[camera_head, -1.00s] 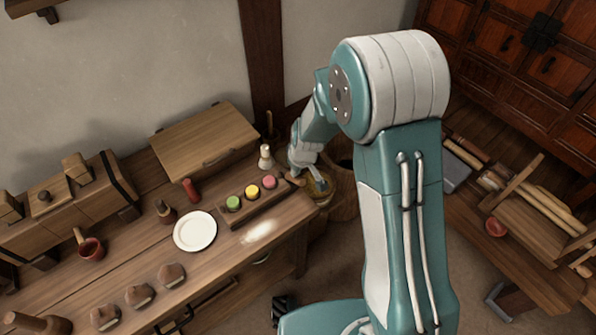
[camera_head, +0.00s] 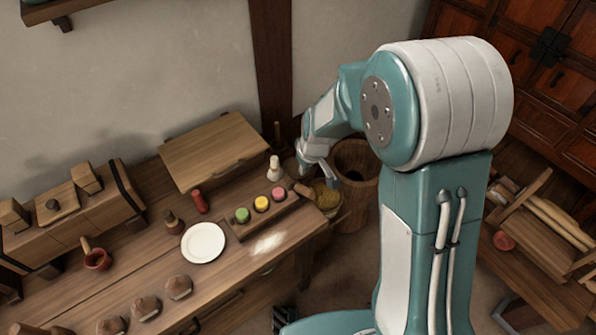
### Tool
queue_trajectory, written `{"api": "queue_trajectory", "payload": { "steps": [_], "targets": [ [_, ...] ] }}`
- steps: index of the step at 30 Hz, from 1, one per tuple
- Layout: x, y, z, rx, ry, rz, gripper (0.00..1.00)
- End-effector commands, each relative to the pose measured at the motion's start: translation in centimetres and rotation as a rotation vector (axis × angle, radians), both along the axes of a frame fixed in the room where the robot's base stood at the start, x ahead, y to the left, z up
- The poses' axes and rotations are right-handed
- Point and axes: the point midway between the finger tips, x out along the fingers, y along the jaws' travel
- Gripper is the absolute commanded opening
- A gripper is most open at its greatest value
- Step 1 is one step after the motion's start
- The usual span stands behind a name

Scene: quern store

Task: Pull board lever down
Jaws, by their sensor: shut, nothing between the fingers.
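No part is plainly marked as the board lever. A short wooden handle-like piece (camera_head: 303,190) sticks out at the right end of a narrow wooden holder (camera_head: 262,221) with green, yellow and pink round pieces; I cannot tell whether it is the lever. A larger slanted wooden board (camera_head: 212,150) lies at the back of the bench. My gripper (camera_head: 320,178) is shut and empty. It hangs pointing down by the bench's right end, near the short wooden piece and above a bowl with yellowish contents (camera_head: 327,199). I cannot tell whether it touches either.
A white whisk-like item (camera_head: 274,169) stands left of my gripper. A wooden bucket (camera_head: 355,158) stands to its right. A white plate (camera_head: 203,242), a red bottle (camera_head: 200,201) and pale powder (camera_head: 267,243) are on the bench. A rack (camera_head: 545,230) is at right.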

Motion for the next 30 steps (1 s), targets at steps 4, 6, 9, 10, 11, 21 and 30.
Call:
{"api": "queue_trajectory", "payload": {
  "steps": [4,6,9,10,11,21,30],
  "targets": [
    [-1.5,-1.4,2.1,0.003,-0.003,-0.004,0.00],
    [-2.1,-1.7,2.8,0.002,-0.001,-0.003,0.00],
    [-2.7,-1.8,3.6,-0.002,-0.001,0.000,0.00],
    [-2.9,-1.9,3.8,-0.003,-0.001,-0.001,0.00],
    [-3.0,-1.9,3.9,-0.003,-0.001,-0.001,0.00],
    [-3.4,-2.2,4.3,-0.002,0.002,0.000,0.00],
    [-3.4,-2.3,4.4,-0.001,0.001,-0.002,0.00]
  ]
}}
